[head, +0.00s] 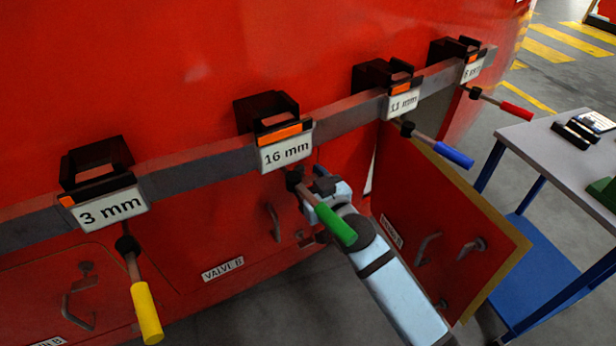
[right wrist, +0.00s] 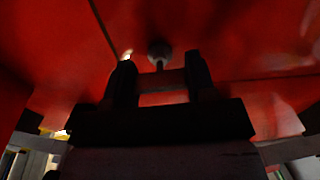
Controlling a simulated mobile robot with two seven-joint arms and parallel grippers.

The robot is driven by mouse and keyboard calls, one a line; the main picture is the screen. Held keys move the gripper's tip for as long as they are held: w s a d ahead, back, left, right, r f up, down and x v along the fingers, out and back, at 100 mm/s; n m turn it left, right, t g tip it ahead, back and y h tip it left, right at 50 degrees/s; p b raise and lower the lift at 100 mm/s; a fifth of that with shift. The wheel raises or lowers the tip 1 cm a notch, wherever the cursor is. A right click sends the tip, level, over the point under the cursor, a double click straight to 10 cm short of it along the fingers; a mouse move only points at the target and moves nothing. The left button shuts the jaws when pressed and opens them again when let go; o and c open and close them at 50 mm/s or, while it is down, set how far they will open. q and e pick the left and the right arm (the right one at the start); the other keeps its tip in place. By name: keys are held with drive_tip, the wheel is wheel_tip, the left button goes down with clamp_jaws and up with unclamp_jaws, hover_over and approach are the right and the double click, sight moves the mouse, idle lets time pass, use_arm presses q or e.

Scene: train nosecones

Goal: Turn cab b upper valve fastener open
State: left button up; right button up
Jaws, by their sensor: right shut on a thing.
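My right gripper (head: 322,188) comes in from the lower right, close to the red panel and partly behind the green-handled tool. In the right wrist view its two dark fingers (right wrist: 160,80) stand around a grey round-headed fastener (right wrist: 159,52) on the red panel. The gripper is shut on this fastener; the exact contact is dark and hard to see. In the head view the fastener is hidden behind the gripper and tool. The panel with the VALVE B label (head: 222,269) lies below and left of the gripper, with a grey handle (head: 273,222). My left gripper is not in view.
A grey rail (head: 195,172) crosses the front, with tools hanging from it: yellow (head: 147,312), green (head: 335,224), blue (head: 453,154) and red (head: 517,111). A red door (head: 425,215) stands open at right. A table (head: 535,140) stands beyond it.

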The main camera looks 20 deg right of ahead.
drive_tip(key=n+p, duration=0.2)
drive_tip(key=shift+r+n+p, duration=0.2)
drive_tip(key=shift+n+p, duration=0.15)
drive_tip(key=shift+n, duration=0.05)
drive_tip(key=n+p, duration=0.1)
drive_tip(key=n, duration=0.1)
drive_tip(key=shift+n+p, duration=0.3)
drive_tip(key=shift+p, duration=0.1)
drive_tip(key=n+p, duration=0.1)
drive_tip(key=n, duration=0.1)
drive_tip(key=shift+f+n, duration=0.1)
drive_tip(key=shift+n, duration=0.3)
drive_tip(key=n+p, duration=0.1)
drive_tip(key=n, duration=0.1)
drive_tip(key=shift+n, duration=0.4)
drive_tip(key=n+p, duration=0.1)
drive_tip(key=n, duration=0.3)
drive_tip(key=shift+f+n+p, duration=0.1)
drive_tip(key=shift+n+p, duration=0.2)
drive_tip(key=shift+p, duration=0.05)
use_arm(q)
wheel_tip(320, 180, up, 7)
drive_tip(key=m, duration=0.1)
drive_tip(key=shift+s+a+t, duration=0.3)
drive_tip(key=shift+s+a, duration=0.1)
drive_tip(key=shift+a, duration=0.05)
use_arm(e)
drive_tip(key=shift+n, duration=0.8)
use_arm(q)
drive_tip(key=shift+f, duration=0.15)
